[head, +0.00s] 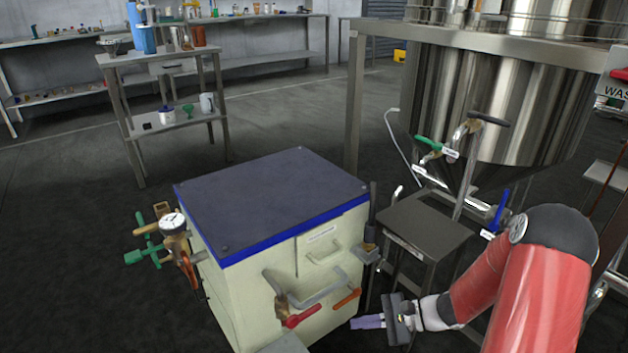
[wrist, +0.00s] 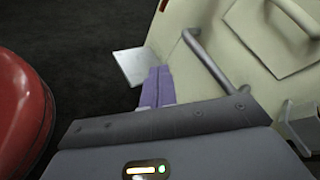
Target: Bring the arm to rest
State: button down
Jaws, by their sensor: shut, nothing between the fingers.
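My gripper (head: 368,322) is at the end of my red arm, low at the front right corner of the cream cabinet with the dark blue-edged top (head: 275,200). Its two purple fingers are together with nothing between them. They also show in the wrist view (wrist: 156,88), in front of the cabinet face. A grey pipe handle (wrist: 213,62) on that face lies just right of the fingers in the wrist view. I cannot tell whether the fingers touch anything.
A red lever (head: 302,317) and an orange lever (head: 346,299) stick out from the cabinet front. A small grey stand (head: 422,225) and a large steel tank (head: 490,95) with valves stand close to my arm. A cart (head: 160,58) stands back left. Open floor lies left.

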jog(key=s+d+r+n+t+h+p, duration=0.1)
jog(key=s+d+r+n+t+h, duration=0.1)
jog(key=s+r+n+h, duration=0.4)
jog(key=s+d+r+n+t+h, duration=0.1)
jog(key=s+r+n+h, duration=0.5)
jog(key=s+r, duration=0.6)
notch_tip(320, 180, up, 9)
jog(key=shift+s+d+r+t+h+p, duration=0.1)
jog(key=shift+s+d+t+h+p, duration=0.3)
jog(key=shift+h, duration=0.5)
